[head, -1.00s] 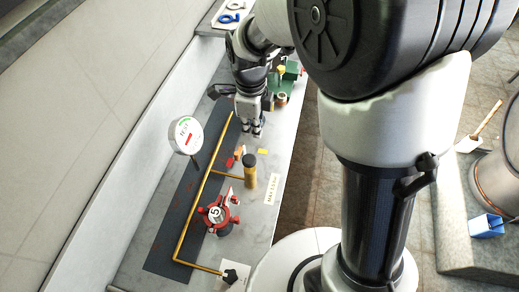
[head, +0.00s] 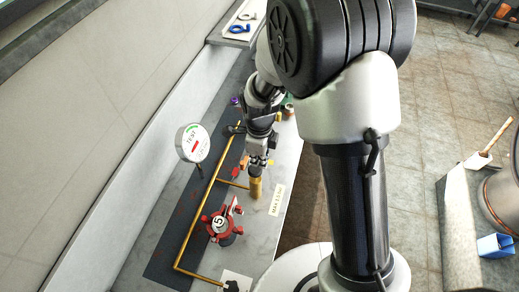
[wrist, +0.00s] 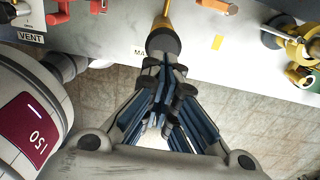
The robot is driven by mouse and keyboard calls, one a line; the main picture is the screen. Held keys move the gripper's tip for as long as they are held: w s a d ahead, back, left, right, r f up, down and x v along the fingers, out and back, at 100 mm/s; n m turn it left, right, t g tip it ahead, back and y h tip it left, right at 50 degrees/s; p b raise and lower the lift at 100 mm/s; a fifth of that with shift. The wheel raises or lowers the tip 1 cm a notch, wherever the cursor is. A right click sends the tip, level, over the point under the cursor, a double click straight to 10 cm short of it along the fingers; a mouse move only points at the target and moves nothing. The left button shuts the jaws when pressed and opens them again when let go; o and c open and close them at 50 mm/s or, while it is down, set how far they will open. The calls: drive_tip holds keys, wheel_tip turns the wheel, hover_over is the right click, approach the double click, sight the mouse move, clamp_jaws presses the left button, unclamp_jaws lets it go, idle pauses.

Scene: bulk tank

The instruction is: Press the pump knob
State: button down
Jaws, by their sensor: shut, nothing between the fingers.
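The pump is a short brass cylinder (head: 256,188) standing at the end of a brass branch pipe. Its dark knob (wrist: 163,42) shows at the top centre of the wrist view; in the head view my fingers hide it. My gripper (head: 258,170) points down directly over the pump, fingers together and empty. In the wrist view its fingertips (wrist: 166,66) lie at the knob's near edge. I cannot tell whether they touch the knob or stop just above it.
A round TEST gauge (head: 193,143) stands on a post to the left. A red valve wheel marked 5 (head: 219,223) is nearer the front. A brass pipe (head: 205,213) runs along the dark strip. A label plate (head: 276,200) lies right of the pump.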

sight(259, 170)
drive_tip(key=shift+f, duration=1.55)
